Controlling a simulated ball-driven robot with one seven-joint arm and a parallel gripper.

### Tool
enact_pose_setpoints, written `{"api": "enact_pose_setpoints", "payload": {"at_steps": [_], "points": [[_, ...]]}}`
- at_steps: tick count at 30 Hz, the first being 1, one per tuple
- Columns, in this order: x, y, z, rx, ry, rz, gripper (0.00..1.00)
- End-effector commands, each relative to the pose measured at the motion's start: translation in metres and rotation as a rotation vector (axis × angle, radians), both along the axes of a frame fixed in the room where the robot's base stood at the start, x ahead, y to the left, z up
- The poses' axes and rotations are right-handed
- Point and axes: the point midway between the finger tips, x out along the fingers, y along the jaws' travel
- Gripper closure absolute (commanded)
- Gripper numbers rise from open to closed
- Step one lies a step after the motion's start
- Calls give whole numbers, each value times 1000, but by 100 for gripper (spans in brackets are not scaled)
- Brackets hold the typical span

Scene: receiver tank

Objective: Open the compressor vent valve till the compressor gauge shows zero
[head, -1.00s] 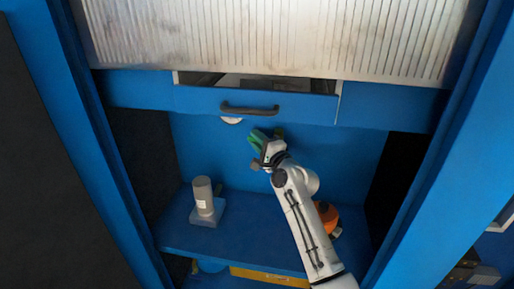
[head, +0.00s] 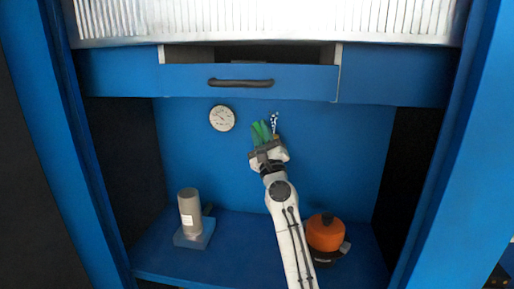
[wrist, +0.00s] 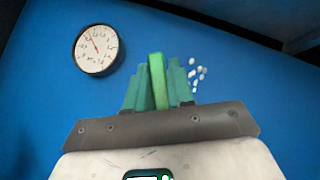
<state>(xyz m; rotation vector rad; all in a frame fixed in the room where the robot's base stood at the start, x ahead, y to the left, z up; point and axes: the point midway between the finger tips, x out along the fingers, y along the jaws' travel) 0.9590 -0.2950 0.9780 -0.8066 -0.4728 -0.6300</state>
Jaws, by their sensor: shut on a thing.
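The round white gauge (head: 222,118) is on the blue back panel, left of my gripper. In the wrist view my gripper (wrist: 158,88) is shut on a bright green upright piece (wrist: 157,75), which looks like the vent valve's handle. The fingers hide the valve's body and its mount.
A partly open blue drawer (head: 300,82) with a dark handle juts out above my gripper. An orange and black unit (head: 325,232) stands right of my arm. White marks (wrist: 196,72) show beside the fingers.

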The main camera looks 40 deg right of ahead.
Motion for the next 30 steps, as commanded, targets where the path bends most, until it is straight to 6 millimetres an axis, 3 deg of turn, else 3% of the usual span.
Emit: {"api": "enact_pose_setpoints", "payload": {"at_steps": [10,26,27,30], "points": [[-7,-7,1,79,-102,-6,100],[-8,-8,3,90,-115,-8,100],[-8,-8,3,90,-114,-7,74],[-8,-7,3,90,-115,-6,64]]}}
